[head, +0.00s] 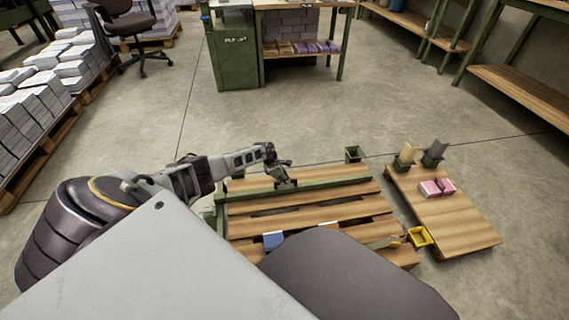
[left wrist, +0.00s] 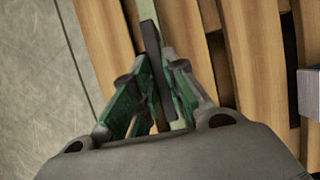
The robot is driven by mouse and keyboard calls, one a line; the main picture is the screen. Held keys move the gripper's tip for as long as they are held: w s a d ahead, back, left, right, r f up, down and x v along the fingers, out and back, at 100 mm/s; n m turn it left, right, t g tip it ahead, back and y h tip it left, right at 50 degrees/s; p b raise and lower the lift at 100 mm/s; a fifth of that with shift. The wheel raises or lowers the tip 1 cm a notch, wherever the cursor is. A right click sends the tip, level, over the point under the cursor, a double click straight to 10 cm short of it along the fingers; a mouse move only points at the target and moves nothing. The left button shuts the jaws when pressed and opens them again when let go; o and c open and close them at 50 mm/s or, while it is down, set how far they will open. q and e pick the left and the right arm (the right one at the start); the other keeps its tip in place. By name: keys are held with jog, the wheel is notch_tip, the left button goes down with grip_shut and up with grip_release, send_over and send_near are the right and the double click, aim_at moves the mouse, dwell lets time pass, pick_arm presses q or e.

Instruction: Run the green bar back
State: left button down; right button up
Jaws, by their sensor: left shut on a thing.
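The green bar (head: 335,183) lies across the slatted wooden pallet table (head: 300,207), near its far side. My left gripper (head: 285,184) reaches down onto the bar around its middle. In the left wrist view, my left gripper's green fingers (left wrist: 155,95) are closed around a dark upright piece (left wrist: 152,45) on the pale green bar (left wrist: 146,9). The gripper hides part of the bar. My right gripper is not in view.
A blue-and-white block (head: 272,240) lies on the slats nearer me. A low wooden board (head: 455,222) on the right carries pink blocks (head: 437,188) and two holders. A yellow bin (head: 420,236) sits between them. Paper stacks (head: 40,100) stand far left.

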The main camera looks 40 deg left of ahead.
pick_arm(q)
jog(key=shift+w+a, duration=0.55)
jog(key=shift+a, duration=0.2)
jog(key=c, duration=1.4)
grip_release()
jog(key=shift+c, duration=0.2)
jog(key=shift+r, duration=0.15)
jog(key=v, duration=1.1)
jog(key=shift+r, duration=0.25)
jog(key=shift+s+a, duration=0.1)
